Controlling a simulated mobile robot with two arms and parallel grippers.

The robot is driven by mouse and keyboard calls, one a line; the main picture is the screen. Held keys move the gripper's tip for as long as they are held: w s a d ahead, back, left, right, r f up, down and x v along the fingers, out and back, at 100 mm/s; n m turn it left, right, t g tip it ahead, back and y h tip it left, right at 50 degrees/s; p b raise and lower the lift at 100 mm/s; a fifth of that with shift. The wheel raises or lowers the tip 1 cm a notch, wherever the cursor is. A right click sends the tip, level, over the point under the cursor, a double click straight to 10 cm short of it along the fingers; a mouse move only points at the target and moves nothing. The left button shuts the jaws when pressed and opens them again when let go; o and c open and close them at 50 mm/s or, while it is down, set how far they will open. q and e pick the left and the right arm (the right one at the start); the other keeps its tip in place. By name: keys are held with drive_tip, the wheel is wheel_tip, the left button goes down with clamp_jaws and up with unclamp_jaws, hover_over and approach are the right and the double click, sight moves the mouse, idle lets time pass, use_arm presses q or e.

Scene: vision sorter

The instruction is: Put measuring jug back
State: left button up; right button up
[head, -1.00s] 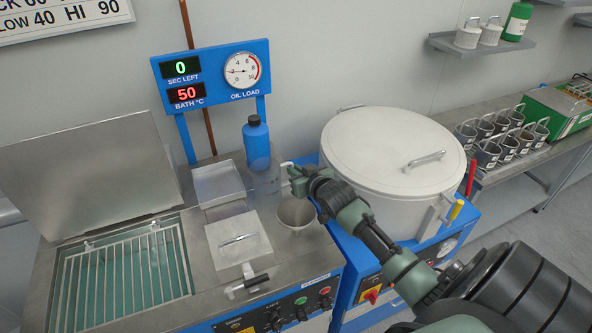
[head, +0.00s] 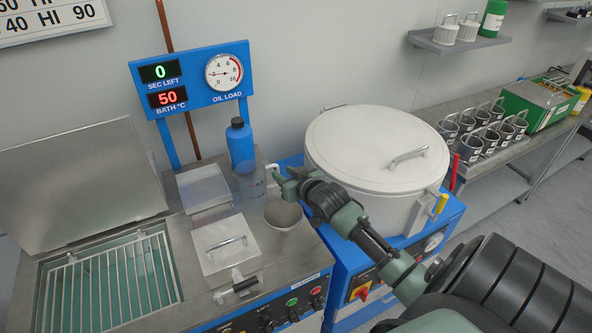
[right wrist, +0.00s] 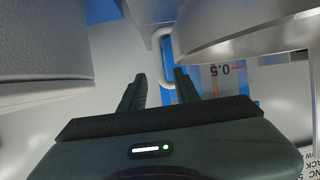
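The measuring jug (head: 249,188) is clear, with a pale handle on its right side. It appears to stand upright on the steel worktop in front of a blue bottle (head: 240,143). My right gripper (head: 277,177) is at the handle. In the right wrist view the right gripper's fingers (right wrist: 160,80) are apart, with the pale handle (right wrist: 162,48) showing in the gap between them. The jug's 0.5 mark and red line (right wrist: 222,72) show just right of the fingers. Whether the fingers touch the handle cannot be told. My left gripper is out of view.
A grey cup-like funnel (head: 284,217) sits close in front of the jug. A large white lidded drum (head: 365,150) stands to the right, behind my right arm. A lidded steel plate (head: 224,243) and an open bath with a grid (head: 105,285) lie left.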

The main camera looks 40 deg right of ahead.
drive_tip(key=b+v, duration=0.1)
drive_tip(key=v, duration=0.8)
drive_tip(key=shift+s, duration=0.25)
